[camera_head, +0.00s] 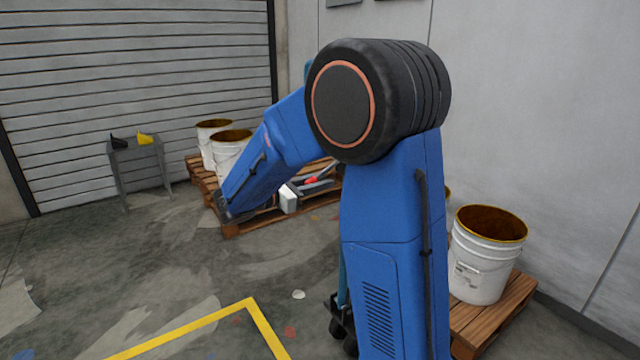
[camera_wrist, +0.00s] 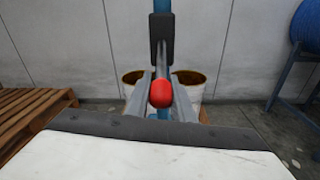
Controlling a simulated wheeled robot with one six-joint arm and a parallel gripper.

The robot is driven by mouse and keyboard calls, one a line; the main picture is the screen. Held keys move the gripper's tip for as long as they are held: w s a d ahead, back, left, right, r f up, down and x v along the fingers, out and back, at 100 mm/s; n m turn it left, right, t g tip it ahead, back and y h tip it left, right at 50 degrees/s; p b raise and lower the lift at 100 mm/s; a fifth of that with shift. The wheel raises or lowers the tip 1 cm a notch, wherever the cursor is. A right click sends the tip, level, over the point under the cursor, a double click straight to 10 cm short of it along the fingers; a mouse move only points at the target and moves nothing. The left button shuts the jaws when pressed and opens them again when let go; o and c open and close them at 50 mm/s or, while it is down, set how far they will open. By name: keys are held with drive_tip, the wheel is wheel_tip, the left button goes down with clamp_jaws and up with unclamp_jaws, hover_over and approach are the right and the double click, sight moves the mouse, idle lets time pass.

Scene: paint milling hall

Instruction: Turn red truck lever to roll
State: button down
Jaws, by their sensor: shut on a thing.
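The red lever knob (camera_wrist: 160,93) shows in the middle of the wrist view, in front of a dark block on an upright blue post (camera_wrist: 162,6) of the truck. My gripper (camera_wrist: 161,98) has one finger on each side of the knob and is shut on it. In the head view a small red patch (camera_head: 311,181) shows at my gripper (camera_head: 314,184), left of my arm's column. My blue arm hides most of the truck there. The lever's exact angle cannot be told.
White buckets (camera_head: 229,146) stand on a wooden pallet (camera_head: 232,228) behind my arm. Another bucket (camera_head: 482,268) stands on a pallet at the right. A small grey table (camera_head: 137,155) stands by the shutter. The floor at the left is open, with a yellow line (camera_head: 190,330).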

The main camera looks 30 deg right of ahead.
drive_tip(key=r+y, duration=0.1)
drive_tip(key=a+r+y, duration=0.1)
drive_tip(key=y, duration=0.1)
drive_tip(key=shift+s, duration=0.1)
drive_tip(key=shift+a+r+y, duration=0.25)
drive_tip(key=shift+r+y, duration=0.05)
drive_tip(key=shift+r, duration=0.35)
drive_tip(key=c, duration=1.6)
unclamp_jaws()
drive_tip(key=shift+o, duration=0.2)
drive_tip(key=shift+a, duration=0.1)
drive_tip(key=v, duration=1.7)
drive_tip(key=shift+a+r, duration=0.1)
